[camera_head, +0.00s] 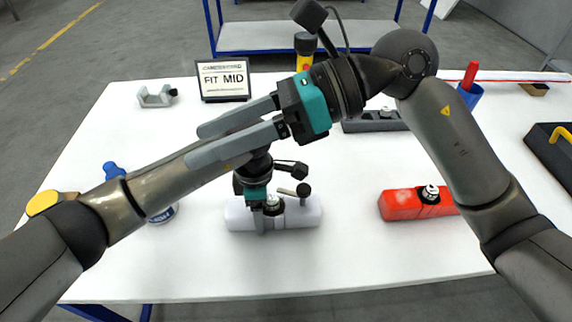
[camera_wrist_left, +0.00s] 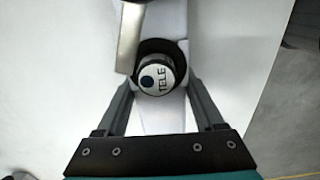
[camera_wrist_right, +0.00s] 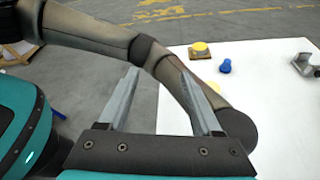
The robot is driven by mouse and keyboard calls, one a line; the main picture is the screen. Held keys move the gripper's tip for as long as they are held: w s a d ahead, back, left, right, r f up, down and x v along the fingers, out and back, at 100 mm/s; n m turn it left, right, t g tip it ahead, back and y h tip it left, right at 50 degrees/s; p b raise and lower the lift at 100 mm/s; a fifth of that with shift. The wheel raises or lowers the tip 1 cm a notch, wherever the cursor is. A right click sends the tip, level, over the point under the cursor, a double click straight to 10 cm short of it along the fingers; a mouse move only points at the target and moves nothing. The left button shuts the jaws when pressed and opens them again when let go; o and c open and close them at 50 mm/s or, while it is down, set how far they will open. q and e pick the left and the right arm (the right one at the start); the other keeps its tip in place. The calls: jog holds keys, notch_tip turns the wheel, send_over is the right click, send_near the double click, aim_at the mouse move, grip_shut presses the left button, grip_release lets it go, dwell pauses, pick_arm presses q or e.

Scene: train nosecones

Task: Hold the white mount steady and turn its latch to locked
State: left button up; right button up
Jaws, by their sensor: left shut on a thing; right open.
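The white mount (camera_head: 306,214) lies on the table in front of me, and it also shows in the left wrist view (camera_wrist_left: 160,118). A round unit marked TELE (camera_wrist_left: 160,78) sits in a dark ring on it. The latch (camera_wrist_left: 130,38) is a metal lever beside the ring; its black knob (camera_head: 303,190) shows in the head view. My left gripper (camera_head: 262,216) points down and is shut on the mount, one finger on each side. My right gripper (camera_head: 196,144) is open and empty, in the air above my left forearm, pointing left. I cannot tell the latch's setting.
A red block (camera_head: 400,204) with a fitting stands right of the mount. A FIT MID sign (camera_head: 223,79) and a grey bracket (camera_head: 157,96) stand at the back left. A blue object (camera_head: 114,170) is at the left. The front table strip is clear.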

jog(key=s+m+g+y, duration=0.2)
jog(key=s+y, duration=0.1)
jog(key=n+t+h, duration=0.3)
jog(key=n+t, duration=2)
jog(key=n, duration=1.2)
send_over(308, 194)
jog(key=s, duration=0.6)
notch_tip(308, 194, down, 9)
jog(key=s+d+f+m+g+h, duration=0.1)
jog(key=d+f+m+h, duration=0.1)
jog(key=f+m+h, duration=0.35)
jog(key=s+d+f+m+g+h, duration=0.2)
jog(key=f+m, duration=0.1)
jog(key=f, duration=0.5)
jog(key=shift+y, duration=0.25)
jog(key=x, duration=1.1)
jog(key=shift+w+a+r, duration=0.1)
jog(key=shift+r, duration=0.25)
grip_shut()
